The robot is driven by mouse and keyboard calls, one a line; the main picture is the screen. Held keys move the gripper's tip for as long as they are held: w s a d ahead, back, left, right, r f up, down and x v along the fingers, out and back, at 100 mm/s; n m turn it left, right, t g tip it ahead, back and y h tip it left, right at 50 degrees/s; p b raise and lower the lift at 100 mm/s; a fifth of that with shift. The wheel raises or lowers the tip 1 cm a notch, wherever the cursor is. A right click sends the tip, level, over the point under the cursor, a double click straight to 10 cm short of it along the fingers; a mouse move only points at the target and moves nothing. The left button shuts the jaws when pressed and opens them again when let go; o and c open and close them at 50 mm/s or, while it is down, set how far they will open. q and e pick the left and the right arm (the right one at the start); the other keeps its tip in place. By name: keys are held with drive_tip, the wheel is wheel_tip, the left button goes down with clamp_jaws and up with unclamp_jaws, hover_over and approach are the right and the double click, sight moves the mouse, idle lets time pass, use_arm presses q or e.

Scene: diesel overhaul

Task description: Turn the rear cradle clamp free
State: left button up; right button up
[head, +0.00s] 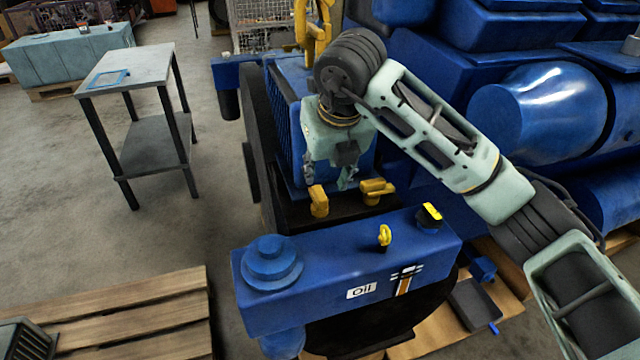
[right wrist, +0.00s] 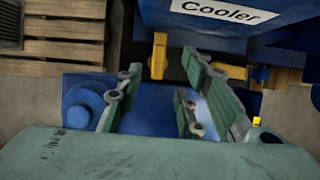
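Two yellow cradle clamps stand on the dark ledge below the blue cooler (head: 287,118). The left clamp (head: 318,202) is upright; the right clamp (head: 376,190) has its handle lying sideways. I cannot tell which is the rear one. In the right wrist view the left clamp (right wrist: 158,56) points along the picture's height and the right clamp (right wrist: 232,72) lies across, partly behind a finger. My right gripper (head: 329,174) is open and empty, pointing down above and between the clamps, apart from both as far as I can tell. My left gripper is out of view.
A blue oil tank (head: 330,265) with a cap and yellow fittings stands in front of the ledge. A large blue engine (head: 540,110) fills the right. A yellow hook (head: 313,30) hangs above the cooler. A small table (head: 130,70) and pallet (head: 140,310) stand left, with bare floor between.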

sight(319, 191)
drive_tip(key=p+x, duration=0.1)
drive_tip(key=x, duration=0.6)
drive_tip(key=shift+f+p, duration=0.15)
drive_tip(key=shift+p, duration=0.2)
drive_tip(key=shift+c, duration=0.2)
clamp_jaws()
